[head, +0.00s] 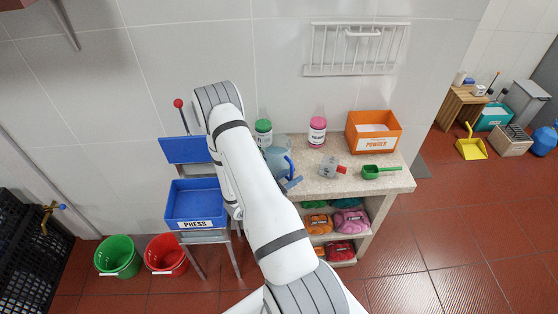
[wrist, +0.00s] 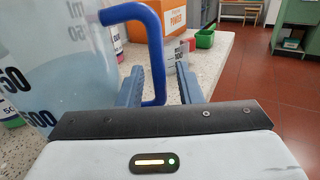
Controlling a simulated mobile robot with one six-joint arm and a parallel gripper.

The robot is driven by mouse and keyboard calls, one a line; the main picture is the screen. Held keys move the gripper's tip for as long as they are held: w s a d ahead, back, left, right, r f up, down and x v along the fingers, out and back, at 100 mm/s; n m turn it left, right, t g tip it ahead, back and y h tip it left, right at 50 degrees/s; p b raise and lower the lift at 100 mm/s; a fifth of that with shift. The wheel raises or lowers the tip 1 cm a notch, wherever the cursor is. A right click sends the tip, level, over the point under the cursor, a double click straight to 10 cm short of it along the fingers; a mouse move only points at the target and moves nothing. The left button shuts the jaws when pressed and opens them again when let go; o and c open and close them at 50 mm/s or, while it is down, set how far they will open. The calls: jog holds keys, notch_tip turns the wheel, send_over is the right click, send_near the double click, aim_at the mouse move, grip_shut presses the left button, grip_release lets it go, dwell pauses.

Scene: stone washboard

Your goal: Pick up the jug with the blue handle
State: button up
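The jug is a clear bluish measuring jug (head: 277,155) with a blue handle (head: 289,164). It stands on the speckled stone counter, partly hidden by my arm in the head view. In the wrist view the jug (wrist: 60,60) fills the left side with its volume marks, and its blue handle (wrist: 156,60) arches to the right. My gripper (wrist: 160,78) is open, with one grey-blue finger on each side of the handle's upright part. A gap shows on both sides, wider on the right. In the head view my gripper (head: 292,184) is at the counter's front edge.
A blue press (head: 195,213) stands left.

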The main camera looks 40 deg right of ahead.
jog(key=shift+c, duration=0.3)
grip_shut()
dwell(1.1)
